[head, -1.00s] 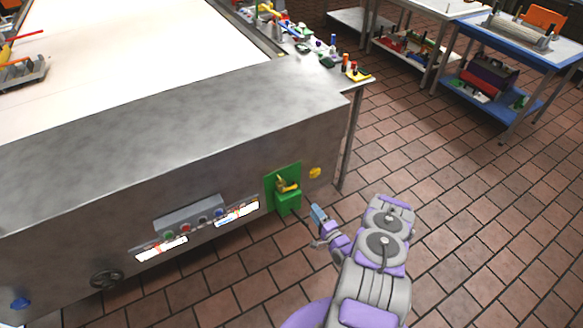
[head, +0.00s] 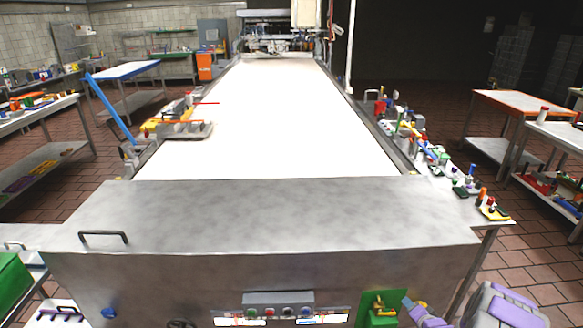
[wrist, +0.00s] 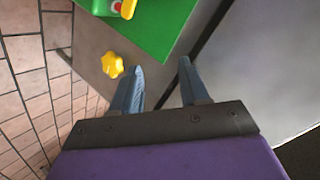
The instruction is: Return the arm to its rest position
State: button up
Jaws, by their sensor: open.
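My gripper (head: 409,306) shows at the bottom right of the head view, beside the green box on the metal machine's front. My purple and grey arm is partly cut off by the bottom edge. In the wrist view my gripper (wrist: 162,70) has its two blue-grey fingers apart, with nothing between them. The green box (head: 368,301) with a yellow handle is just left of the fingers in the head view. Its green panel (wrist: 150,38) lies beyond the fingertips in the wrist view, apart from them. A yellow knob (wrist: 112,65) is left of the fingers.
The long metal machine (head: 270,225) with a white belt (head: 270,110) fills the middle. Small parts (head: 425,150) line its right edge. An orange-edged table (head: 520,105) stands at the right. Brick-tiled floor (head: 520,250) is open to the right of the machine.

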jog(key=s+a+r+n+g+h, duration=0.1)
jog(key=a+r+n+g, duration=0.1)
jog(key=r, duration=0.4)
jog(key=s+a+r+n+g, duration=0.1)
jog(key=a+r+g, duration=0.1)
jog(key=r, duration=0.5)
jog(key=s+a+r+n+g+h, duration=0.1)
jog(key=s+a+r+n+g, duration=0.15)
jog(key=s+a+r, duration=0.7)
jog(key=s+a+r+n+g, duration=0.1)
jog(key=s+a+r, duration=0.3)
jog(key=s, duration=0.7)
jog(key=s+a+r+n+g+y, duration=0.1)
jog(key=s+a+r+n+g, duration=0.1)
jog(key=s, duration=0.9)
jog(key=s+a+r+n+g, duration=0.2)
jog(key=s+a+r+g, duration=0.2)
jog(key=s+a+r, duration=0.3)
jog(key=s+a, duration=0.1)
jog(key=s, duration=0.3)
jog(key=shift+s+y, duration=0.15)
jog(key=shift+y, duration=0.25)
